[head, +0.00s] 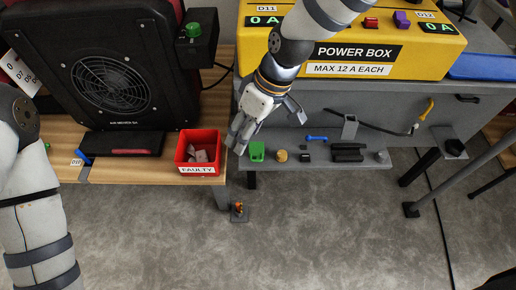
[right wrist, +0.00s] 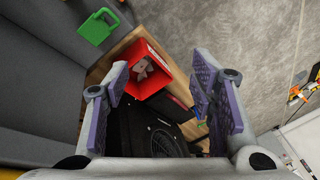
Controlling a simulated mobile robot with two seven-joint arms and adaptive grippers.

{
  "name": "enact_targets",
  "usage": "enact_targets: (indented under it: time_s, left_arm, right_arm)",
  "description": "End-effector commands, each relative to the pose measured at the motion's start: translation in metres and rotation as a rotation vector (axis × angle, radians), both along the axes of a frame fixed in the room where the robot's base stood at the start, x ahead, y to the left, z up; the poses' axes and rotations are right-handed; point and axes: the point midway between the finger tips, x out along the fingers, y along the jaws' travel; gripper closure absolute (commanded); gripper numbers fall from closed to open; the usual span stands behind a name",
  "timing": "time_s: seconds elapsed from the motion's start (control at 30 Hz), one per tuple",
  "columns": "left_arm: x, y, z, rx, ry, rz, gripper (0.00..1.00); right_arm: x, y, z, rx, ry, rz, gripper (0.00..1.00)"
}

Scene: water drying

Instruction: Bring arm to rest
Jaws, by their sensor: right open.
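My right gripper (head: 240,134) hangs in front of the yellow power box, above the gap between the wooden table and the grey bench. Its fingers are apart and empty. In the right wrist view the same gripper (right wrist: 162,105) shows two spread fingers with the red bin beyond and between them. My left arm comes in at the left edge of the head view; its gripper is out of the picture.
The red FAULTY bin (head: 185,155) holds grey-pink pieces, close left of my right gripper. A black fan unit (head: 100,70) stands behind. The yellow power box (head: 400,65) and a grey shelf with a green item (head: 257,151) lie right. The floor in front is mostly clear.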

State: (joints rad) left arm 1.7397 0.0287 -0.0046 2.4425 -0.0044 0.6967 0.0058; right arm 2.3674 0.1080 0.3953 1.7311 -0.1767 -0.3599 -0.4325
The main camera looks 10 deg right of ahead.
Motion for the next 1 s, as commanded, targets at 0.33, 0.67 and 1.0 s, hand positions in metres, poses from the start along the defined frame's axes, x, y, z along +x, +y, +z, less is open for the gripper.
enact_targets:
  time_s: [0.33, 0.67, 1.0]
  left_arm:
    - [0.001, 0.0, 0.001, 0.0, -0.002, 0.0, 0.6]
    - [0.001, 0.0, 0.001, 0.0, -0.002, 0.0, 0.6]
    - [0.01, -0.001, 0.009, -0.002, -0.032, 0.008, 0.6]
  right_arm:
    - [-0.013, -0.005, -0.017, -0.005, 0.024, -0.037, 0.49]
    - [-0.013, -0.005, -0.017, -0.005, 0.024, -0.036, 0.49]
    - [-0.19, -0.074, -0.132, -0.139, 0.261, -0.395, 0.49]
